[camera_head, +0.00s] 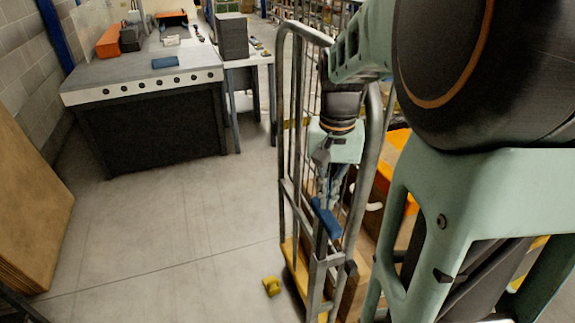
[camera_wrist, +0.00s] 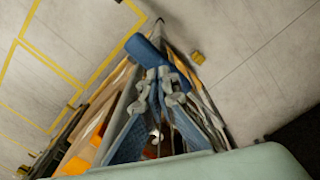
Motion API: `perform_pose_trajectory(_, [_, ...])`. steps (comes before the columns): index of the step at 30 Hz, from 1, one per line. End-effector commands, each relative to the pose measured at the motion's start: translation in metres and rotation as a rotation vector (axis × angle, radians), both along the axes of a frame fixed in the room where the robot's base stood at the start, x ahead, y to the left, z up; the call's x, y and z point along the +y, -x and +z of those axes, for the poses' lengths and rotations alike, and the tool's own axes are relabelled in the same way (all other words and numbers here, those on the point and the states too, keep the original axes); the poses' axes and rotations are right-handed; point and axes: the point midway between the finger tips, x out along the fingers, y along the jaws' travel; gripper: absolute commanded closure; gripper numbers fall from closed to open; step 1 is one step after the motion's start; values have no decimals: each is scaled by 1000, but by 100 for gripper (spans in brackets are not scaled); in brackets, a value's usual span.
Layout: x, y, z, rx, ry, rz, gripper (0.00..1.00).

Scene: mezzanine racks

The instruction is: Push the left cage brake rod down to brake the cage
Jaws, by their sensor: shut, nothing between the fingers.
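The cage (camera_head: 285,130) is a tall grey metal frame on a yellow-edged base, in the middle of the head view. Its brake rod (camera_head: 325,217) shows a blue grip, slanting down to the right on the near end of the cage. In the wrist view the blue grip (camera_wrist: 143,48) lies just beyond the fingertips. My gripper (camera_head: 336,190) points down just above the blue grip. In the wrist view my gripper (camera_wrist: 162,80) has its fingertips close together with nothing between them. Whether the fingertips touch the grip I cannot tell. The rod's lower end is partly hidden.
Cardboard and orange boxes (camera_head: 398,140) stand in or beside the cage, partly behind my arm. A small yellow block (camera_head: 271,287) lies on the floor left of the cage. A workbench (camera_head: 150,85) stands at the back left, a brown board (camera_head: 30,205) at the left edge. The floor between is clear.

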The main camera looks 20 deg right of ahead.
Motion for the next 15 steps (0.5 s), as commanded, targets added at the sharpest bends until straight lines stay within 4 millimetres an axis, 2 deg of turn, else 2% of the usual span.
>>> perform_pose_trajectory(8, [0, 0, -2, 0, 0, 0, 100])
perform_pose_trajectory(15, [0, 0, -13, 1, 0, 0, 100])
